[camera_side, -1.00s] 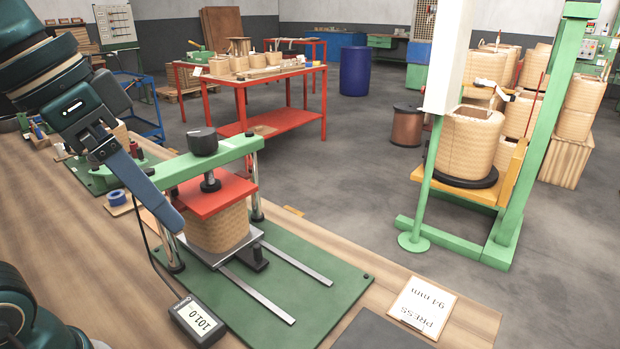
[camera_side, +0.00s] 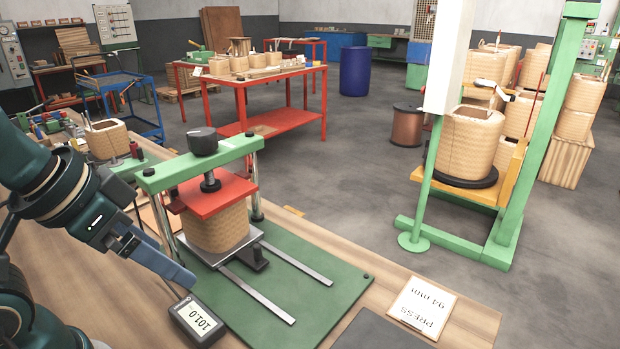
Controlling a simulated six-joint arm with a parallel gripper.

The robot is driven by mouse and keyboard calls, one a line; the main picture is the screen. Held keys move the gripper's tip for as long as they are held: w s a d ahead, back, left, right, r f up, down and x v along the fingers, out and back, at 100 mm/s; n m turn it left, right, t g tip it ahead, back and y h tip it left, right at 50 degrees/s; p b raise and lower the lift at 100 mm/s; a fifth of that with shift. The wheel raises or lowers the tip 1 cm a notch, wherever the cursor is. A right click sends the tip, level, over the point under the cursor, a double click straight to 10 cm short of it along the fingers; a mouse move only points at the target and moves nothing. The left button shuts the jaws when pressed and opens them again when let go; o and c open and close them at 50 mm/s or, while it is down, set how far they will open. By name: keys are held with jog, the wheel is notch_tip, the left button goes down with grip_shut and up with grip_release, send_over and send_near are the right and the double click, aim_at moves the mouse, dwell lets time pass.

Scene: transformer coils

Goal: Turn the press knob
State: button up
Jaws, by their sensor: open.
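The press knob (camera_side: 203,141) is a dark round knob on top of a screw through the green crossbar (camera_side: 160,178) of the press. Below it, a red plate (camera_side: 212,192) rests on a woven tan coil (camera_side: 218,229). My gripper (camera_side: 185,280) is at the lower left, in front of the press and near the gauge (camera_side: 198,320), well below and apart from the knob. Its blue fingers point down to the right. It is open, with nothing seen between the fingers. The gauge reads 101.0.
The press stands on a green base plate (camera_side: 320,262) with two metal rails. A card (camera_side: 422,306) reading PRESS 94 mm lies at the right on the wooden bench (camera_side: 100,255). Another coil (camera_side: 107,139) stands at the back left. The space above the knob is clear.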

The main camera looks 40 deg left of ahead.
aim_at(201, 131)
dwell(0.4)
jog(key=w+a+r+n+h, duration=0.15)
jog(key=w+r+n, duration=0.35)
jog(key=n, duration=0.6)
jog(key=w+d+r+n+h, duration=0.15)
jog(key=w+r+n, duration=0.3)
jog(key=n, duration=0.65)
jog(key=w+a+n+t, duration=0.1)
jog(key=a+n, duration=0.2)
jog(key=a, duration=0.2)
jog(key=w+a+n+t, duration=0.1)
jog(key=w+a+n, duration=0.1)
jog(key=a, duration=0.4)
jog(key=w+a+n, duration=0.2)
jog(key=a+n, duration=0.3)
jog(key=shift+a+r+t, duration=0.25)
jog(key=shift+a+t, duration=0.05)
jog(key=shift+t, duration=0.1)
jog(key=shift+x, duration=2.45)
jog(key=c, duration=1.4)
